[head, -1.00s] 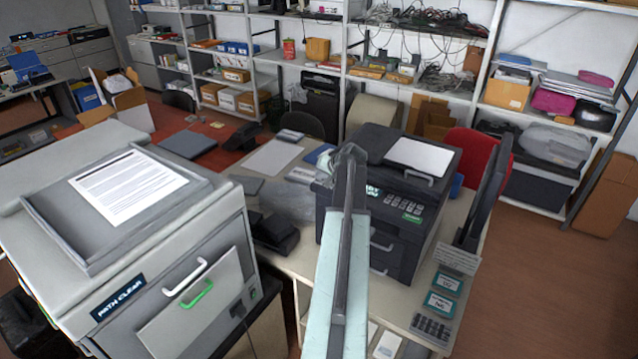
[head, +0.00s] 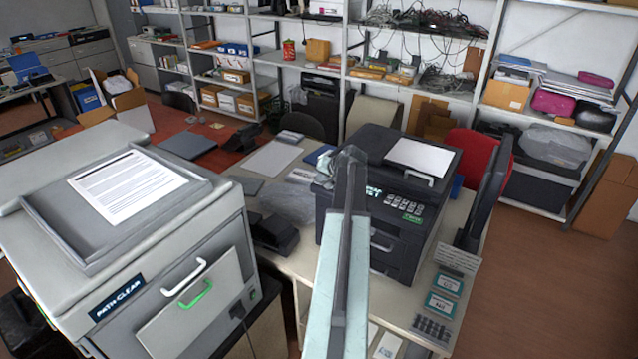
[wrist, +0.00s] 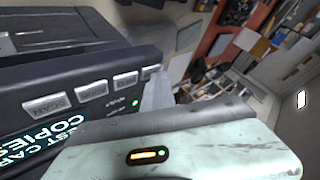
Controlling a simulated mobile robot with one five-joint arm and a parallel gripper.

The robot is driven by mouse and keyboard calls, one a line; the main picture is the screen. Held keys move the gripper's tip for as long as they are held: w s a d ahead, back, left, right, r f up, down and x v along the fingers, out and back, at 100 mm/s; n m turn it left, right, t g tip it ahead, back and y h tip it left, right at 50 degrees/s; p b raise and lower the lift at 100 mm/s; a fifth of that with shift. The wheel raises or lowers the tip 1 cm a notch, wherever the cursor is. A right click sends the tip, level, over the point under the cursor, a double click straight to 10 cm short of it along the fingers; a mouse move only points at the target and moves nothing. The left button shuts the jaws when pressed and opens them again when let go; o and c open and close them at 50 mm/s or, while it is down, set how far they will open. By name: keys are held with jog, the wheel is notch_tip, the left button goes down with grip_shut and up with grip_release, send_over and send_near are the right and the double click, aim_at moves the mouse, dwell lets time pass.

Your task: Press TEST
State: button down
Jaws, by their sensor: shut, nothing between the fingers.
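The dark printer (head: 395,240) stands on the desk, with a row of light buttons (head: 405,201) and a green label (head: 412,219) on its front panel. A lit display (head: 374,191) beside the buttons is partly hidden behind my arm. My gripper (head: 350,156) is shut and empty near the panel's left end. In the wrist view, several grey buttons (wrist: 92,90), a small green light (wrist: 135,103) and part of the display (wrist: 45,140) show. My gripper's pale fingers (wrist: 157,98) are close to the button at the row's end. I cannot tell whether they touch, or which button is TEST.
A large pale copier (head: 215,255) with a printed sheet (head: 127,187) on top stands at the left. A monitor (head: 487,190) and small teal cards (head: 445,290) are on the desk right of the printer. Shelves line the back wall.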

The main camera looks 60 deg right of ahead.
aim_at(320, 183)
jog(key=shift+r+p, duration=0.65)
jog(key=shift+r, duration=0.05)
notch_tip(320, 183, up, 5)
jog(key=p, duration=0.5)
jog(key=shift+r, duration=0.15)
jog(key=shift+f, duration=0.2)
